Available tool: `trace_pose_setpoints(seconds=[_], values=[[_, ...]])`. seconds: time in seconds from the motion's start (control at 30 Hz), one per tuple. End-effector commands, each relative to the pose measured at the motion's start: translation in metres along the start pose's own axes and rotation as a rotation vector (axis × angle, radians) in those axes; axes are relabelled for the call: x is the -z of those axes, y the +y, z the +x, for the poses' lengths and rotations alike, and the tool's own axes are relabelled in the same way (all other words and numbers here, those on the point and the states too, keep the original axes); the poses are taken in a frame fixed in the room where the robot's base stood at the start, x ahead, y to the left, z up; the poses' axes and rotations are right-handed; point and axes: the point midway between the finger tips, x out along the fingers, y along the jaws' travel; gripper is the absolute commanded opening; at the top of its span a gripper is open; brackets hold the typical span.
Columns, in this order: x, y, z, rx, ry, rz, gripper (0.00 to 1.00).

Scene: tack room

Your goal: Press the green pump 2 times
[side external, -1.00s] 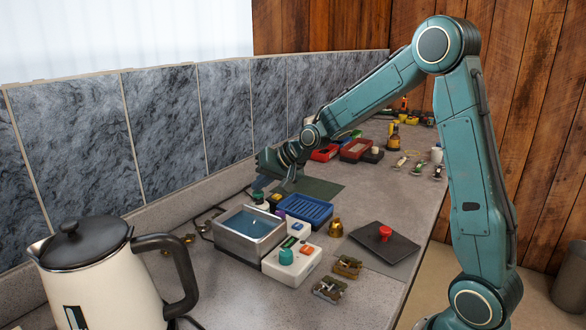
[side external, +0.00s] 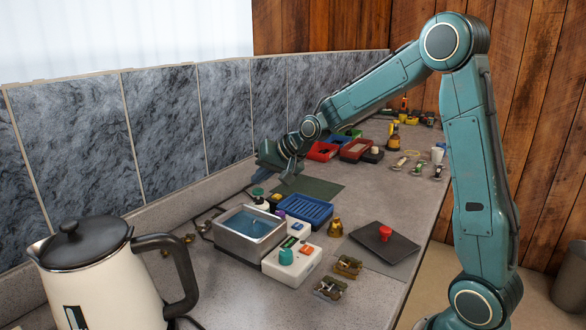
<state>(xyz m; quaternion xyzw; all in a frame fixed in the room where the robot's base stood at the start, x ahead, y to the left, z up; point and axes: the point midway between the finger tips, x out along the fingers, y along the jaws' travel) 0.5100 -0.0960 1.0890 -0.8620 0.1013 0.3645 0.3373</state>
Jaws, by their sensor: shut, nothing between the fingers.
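The green pump (side external: 257,191) is the dark green top of a small pale bottle that stands behind the metal basin, by the wall side of the counter. The bottle is upright and partly hidden by the basin. My gripper (side external: 262,177) is shut and empty, pointing down just above the pump top. A small gap seems to separate them, but at this size I cannot be sure.
A metal basin of water (side external: 226,241), a blue tray (side external: 322,214) and a white button box (side external: 310,262) with a teal knob stand close in front. A kettle (side external: 95,275) is at the near left. A dark board (side external: 401,252) carries a red button (side external: 385,233).

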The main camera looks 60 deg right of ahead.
Motion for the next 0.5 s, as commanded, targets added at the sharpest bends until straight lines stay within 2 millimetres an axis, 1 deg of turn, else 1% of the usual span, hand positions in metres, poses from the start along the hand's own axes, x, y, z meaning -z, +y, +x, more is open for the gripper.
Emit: trace_pose_setpoints(seconds=[0.27,0.5], values=[[0.002,-0.002,-0.002,0.001,0.001,-0.001,0.0],[0.009,-0.009,-0.012,0.001,0.002,-0.002,0.0]])
